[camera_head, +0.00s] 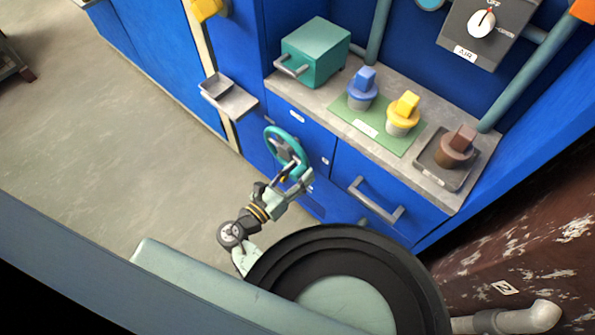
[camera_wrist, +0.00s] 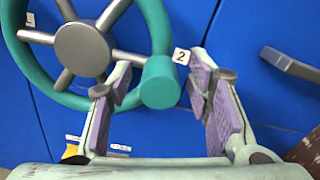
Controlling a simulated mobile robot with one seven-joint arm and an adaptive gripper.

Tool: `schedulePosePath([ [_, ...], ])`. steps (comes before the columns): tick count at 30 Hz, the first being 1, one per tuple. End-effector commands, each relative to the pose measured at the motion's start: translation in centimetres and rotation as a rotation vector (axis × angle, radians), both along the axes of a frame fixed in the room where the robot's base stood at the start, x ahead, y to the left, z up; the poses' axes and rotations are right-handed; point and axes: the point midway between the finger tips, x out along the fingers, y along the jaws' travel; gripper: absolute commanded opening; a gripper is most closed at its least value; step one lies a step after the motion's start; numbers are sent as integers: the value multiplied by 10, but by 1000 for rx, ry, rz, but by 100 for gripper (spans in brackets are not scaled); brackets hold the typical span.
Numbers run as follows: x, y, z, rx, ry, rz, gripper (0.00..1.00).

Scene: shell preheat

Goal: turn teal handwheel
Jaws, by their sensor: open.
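The teal handwheel (camera_head: 276,150) is mounted on the blue cabinet front below the counter. In the wrist view the handwheel (camera_wrist: 160,25) fills the upper left, with a grey hub, grey spokes and a round teal knob (camera_wrist: 160,82) on its lower right rim. My gripper (camera_wrist: 165,90) is open, with its purple-padded fingers on either side of the knob. Clear gaps show on both sides in the picture; I cannot tell whether the knob lies fully between the fingers in depth. In the head view my gripper (camera_head: 301,178) is at the wheel's lower right and hides part of it.
A grey drawer handle (camera_head: 376,204) juts out right of the wheel. A small grey tray (camera_head: 229,97) sticks out to its upper left. The counter holds a teal box (camera_head: 316,52) and blue, yellow and brown plugs. Open floor (camera_head: 120,150) lies to the left.

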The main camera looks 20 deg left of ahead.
Motion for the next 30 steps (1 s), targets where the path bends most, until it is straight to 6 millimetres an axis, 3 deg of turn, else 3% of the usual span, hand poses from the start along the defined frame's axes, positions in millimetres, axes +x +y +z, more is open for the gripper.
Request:
schedulePosePath([
  [8,1,0,0,1,0,0,46],
  [27,1,0,0,1,0,0,3],
  [30,1,0,0,1,0,0,0],
])
